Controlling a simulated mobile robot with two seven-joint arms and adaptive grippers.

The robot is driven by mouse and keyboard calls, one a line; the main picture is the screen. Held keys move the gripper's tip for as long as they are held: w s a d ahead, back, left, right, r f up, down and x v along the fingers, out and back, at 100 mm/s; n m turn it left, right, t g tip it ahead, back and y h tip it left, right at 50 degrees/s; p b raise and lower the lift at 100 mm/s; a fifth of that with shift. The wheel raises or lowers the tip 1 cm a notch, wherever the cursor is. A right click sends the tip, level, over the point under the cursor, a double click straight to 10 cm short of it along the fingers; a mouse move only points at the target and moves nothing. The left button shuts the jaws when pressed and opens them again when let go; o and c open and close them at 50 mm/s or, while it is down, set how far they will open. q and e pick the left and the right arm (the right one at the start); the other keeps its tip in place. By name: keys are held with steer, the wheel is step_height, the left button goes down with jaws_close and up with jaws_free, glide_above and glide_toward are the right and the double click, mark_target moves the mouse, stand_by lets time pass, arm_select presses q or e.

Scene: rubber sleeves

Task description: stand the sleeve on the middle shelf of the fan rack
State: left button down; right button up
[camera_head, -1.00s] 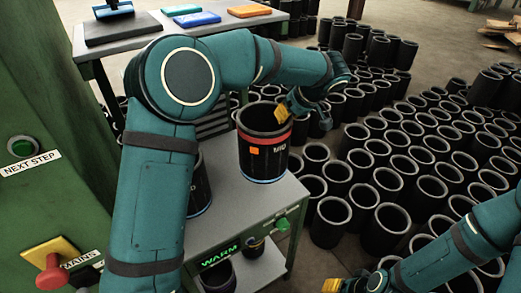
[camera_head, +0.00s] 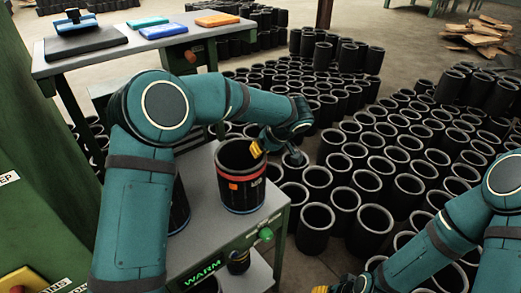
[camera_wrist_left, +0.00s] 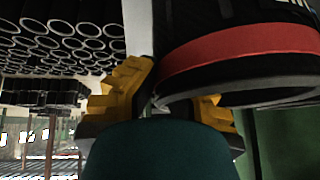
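A black sleeve (camera_head: 238,194) with a red band, an orange square and a label stands upright at the front of the grey WARM bench. My left gripper (camera_head: 257,149) is at its rim on the far right side. In the left wrist view, the sleeve's red band (camera_wrist_left: 240,52) is close by. The yellow fingers of my left gripper (camera_wrist_left: 168,88) lie either side of the sleeve's wall, and the right one is partly hidden. Whether the sleeve's base touches the bench is unclear. My right gripper (camera_head: 345,281) is mostly cut off at the bottom edge. I see no fan rack.
The grey bench (camera_head: 208,238) has a green knob (camera_head: 265,234) and another dark sleeve (camera_head: 179,208) behind my left arm. Many black sleeves (camera_head: 375,215) crowd the floor to the right. A back table (camera_head: 110,51) carries coloured plates. A green cabinet (camera_head: 45,130) stands at left.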

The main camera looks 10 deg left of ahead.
arm_select(q)
steer(key=c, duration=1.1)
jaws_free()
steer(key=shift+c, duration=0.2)
steer(key=p+v, duration=0.1)
steer(key=v, duration=1.1)
steer(key=shift+p, duration=0.3)
